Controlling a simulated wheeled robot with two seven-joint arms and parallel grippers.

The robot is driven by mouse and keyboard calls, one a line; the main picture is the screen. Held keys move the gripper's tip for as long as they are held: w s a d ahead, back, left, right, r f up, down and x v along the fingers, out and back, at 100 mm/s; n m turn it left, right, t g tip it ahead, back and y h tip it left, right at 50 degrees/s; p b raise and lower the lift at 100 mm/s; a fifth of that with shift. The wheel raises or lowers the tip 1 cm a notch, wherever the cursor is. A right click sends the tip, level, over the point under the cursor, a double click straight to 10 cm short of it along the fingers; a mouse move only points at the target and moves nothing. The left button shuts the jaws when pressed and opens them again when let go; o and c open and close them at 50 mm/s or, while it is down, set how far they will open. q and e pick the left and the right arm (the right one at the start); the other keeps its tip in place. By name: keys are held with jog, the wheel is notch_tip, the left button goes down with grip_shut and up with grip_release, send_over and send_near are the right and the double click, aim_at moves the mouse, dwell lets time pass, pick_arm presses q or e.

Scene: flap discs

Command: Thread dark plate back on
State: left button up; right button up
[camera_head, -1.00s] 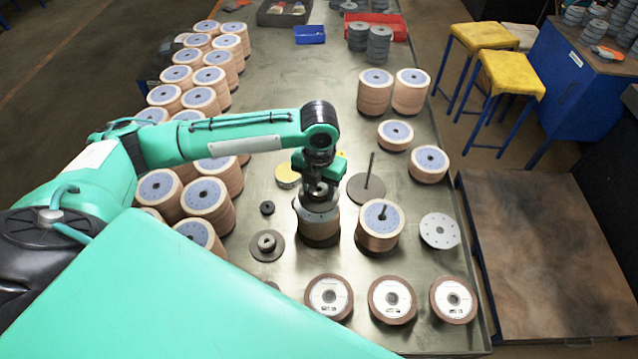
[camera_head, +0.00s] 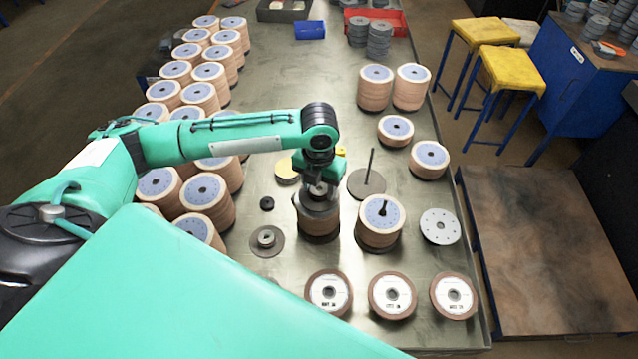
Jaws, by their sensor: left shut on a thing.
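Another dark round plate with a hub (camera_head: 266,242) lies on the table to the left. A dark base plate with an upright rod (camera_head: 367,184) stands to the right. My right gripper is not in view.
A second stack with a rod tip showing (camera_head: 380,222) stands close to the right. A pale perforated disc (camera_head: 440,227) and several labelled discs (camera_head: 392,296) lie nearby. Rows of disc stacks (camera_head: 203,192) fill the left side. A small dark ring (camera_head: 267,203) lies left of the gripper.

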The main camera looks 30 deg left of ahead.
pick_arm(q)
jog(key=shift+f, duration=0.9)
jog(key=o, duration=1.2)
jog(key=shift+o, duration=0.8)
jog(key=shift+b, duration=0.3)
notch_tip(320, 180, up, 14)
jog(key=b, duration=0.3)
jog(key=shift+f, duration=0.1)
